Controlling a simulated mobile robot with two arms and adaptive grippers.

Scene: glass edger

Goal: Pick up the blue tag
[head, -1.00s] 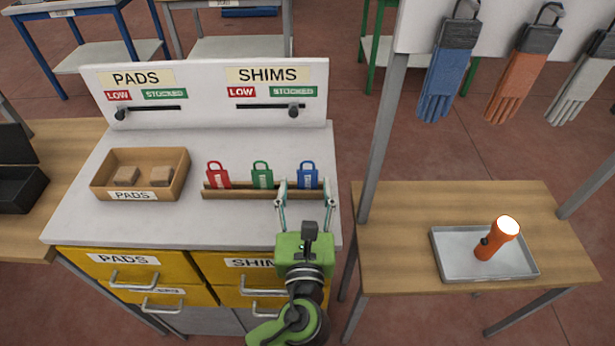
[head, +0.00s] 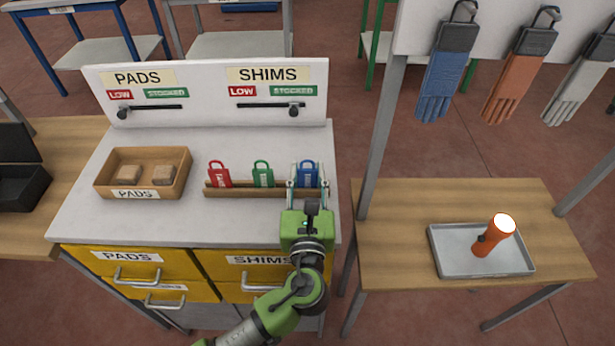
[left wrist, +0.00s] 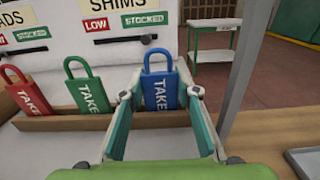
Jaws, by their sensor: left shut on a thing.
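The blue tag (head: 308,171) stands upright in the right end of a wooden rack (head: 240,191) on the grey bench top. In the left wrist view the blue tag (left wrist: 160,84) shows its loop handle and white lettering. My left gripper (head: 307,183) is shut on the blue tag, one finger at each side edge; its fingers (left wrist: 160,95) also show in the left wrist view. The tag's lower edge is in the rack. A green tag (head: 263,174) and a red tag (head: 219,175) stand to its left in the same rack. My right gripper is not in view.
A PADS box (head: 180,183) with small blocks sits left of the rack. A back panel (head: 215,112) with SHIMS and PADS sliders stands behind. To the right, a metal tray (head: 447,262) with an orange flashlight (head: 492,236) lies on a wooden table, beyond a grey post (head: 381,140).

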